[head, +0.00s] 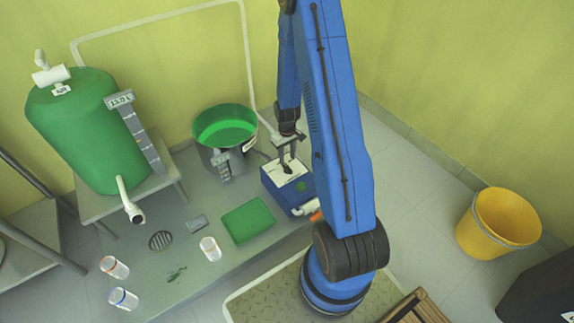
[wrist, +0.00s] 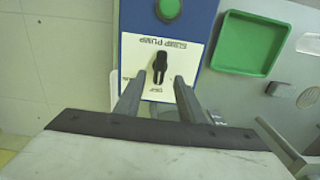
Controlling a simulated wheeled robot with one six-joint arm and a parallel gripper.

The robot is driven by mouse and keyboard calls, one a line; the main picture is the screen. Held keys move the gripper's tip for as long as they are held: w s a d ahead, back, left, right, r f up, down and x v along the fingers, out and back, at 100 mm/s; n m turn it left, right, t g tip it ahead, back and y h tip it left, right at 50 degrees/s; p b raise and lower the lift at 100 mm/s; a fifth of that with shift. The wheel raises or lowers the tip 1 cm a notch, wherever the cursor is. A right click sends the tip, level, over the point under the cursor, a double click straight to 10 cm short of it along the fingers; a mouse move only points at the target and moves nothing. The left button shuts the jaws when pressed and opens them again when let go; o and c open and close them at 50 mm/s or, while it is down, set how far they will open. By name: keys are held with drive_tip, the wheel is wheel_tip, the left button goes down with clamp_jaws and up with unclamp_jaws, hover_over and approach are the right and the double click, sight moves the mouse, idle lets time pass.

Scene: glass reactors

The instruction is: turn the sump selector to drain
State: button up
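The sump selector is a black knob (wrist: 160,65) on a white plate (wrist: 140,55) lettered "SUMP PUMP", upside down in the wrist view. Smaller lettering near the fingers is hard to read. The plate is on top of a blue box (head: 290,193), which stands on the grey platform in the head view. My gripper (wrist: 158,80) is open. Its two fingers show on either side of the knob's near end, with gaps on both sides; I cannot tell their height above the plate. In the head view my gripper (head: 287,158) points down over the plate and partly hides the knob.
A green button (wrist: 168,9) is on the box beyond the plate. A green tray (head: 248,220) lies beside the box, and a dark bucket with green liquid (head: 225,128) stands behind. A green tank (head: 85,130) is at left. A yellow bucket (head: 498,224) stands on open floor at right.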

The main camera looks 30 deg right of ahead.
sight(287, 167)
drive_tip(key=shift+f, duration=2.9)
clamp_jaws()
